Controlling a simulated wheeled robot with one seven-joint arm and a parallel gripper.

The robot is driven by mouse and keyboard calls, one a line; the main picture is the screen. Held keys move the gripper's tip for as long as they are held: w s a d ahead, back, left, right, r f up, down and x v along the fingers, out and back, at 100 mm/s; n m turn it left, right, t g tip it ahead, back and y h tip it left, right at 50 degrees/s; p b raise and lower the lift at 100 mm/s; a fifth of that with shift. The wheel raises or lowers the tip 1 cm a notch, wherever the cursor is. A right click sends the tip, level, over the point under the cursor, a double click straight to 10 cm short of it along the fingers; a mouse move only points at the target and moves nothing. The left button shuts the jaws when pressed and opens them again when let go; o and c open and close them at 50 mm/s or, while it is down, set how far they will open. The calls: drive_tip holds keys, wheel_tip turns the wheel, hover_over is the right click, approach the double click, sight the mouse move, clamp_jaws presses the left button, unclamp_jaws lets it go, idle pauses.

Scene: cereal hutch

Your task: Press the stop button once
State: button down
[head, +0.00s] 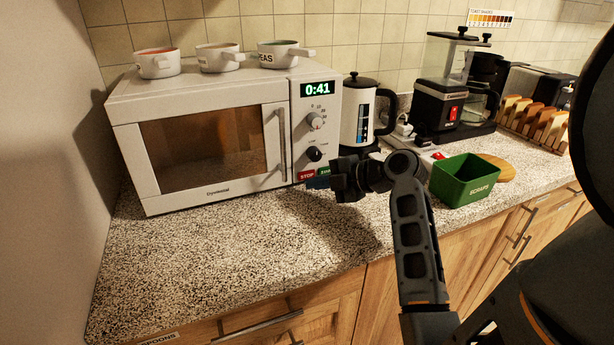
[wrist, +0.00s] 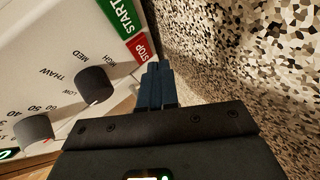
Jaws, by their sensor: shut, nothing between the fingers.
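The white microwave (head: 240,190) stands at the left of the counter, its display (head: 317,88) reading 0:41. The red stop button (head: 306,175) is at the bottom of its control panel, left of the green start button (head: 325,171). My gripper (head: 316,183) is in front of the panel's lower right corner. In the wrist view, the shut blue fingers (wrist: 157,68) are empty, with their tips right beside the red stop button (wrist: 143,49). The green start button (wrist: 121,15) lies just beyond it. I cannot tell whether the tips touch the stop button.
Two knobs (head: 314,120) sit above the buttons. Three mugs (head: 218,57) stand on the microwave. A white kettle (head: 358,115), a coffee machine (head: 445,95), a green scraps bin (head: 465,182) and a toast rack (head: 530,118) are to the right. The speckled counter (head: 220,235) in front is clear.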

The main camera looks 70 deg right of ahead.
drive_tip(key=shift+w+d, duration=0.3)
drive_tip(key=shift+d, duration=0.05)
drive_tip(key=shift+w+d+b, duration=0.25)
drive_tip(key=shift+d+b, duration=0.05)
drive_tip(key=shift+b, duration=0.1)
idle(0.9)
drive_tip(key=shift+a, duration=0.1)
drive_tip(key=shift+s+a, duration=0.55)
idle(0.4)
drive_tip(key=shift+s+a+b, duration=0.45)
drive_tip(key=shift+s+a, duration=1.15)
drive_tip(key=shift+a, duration=0.3)
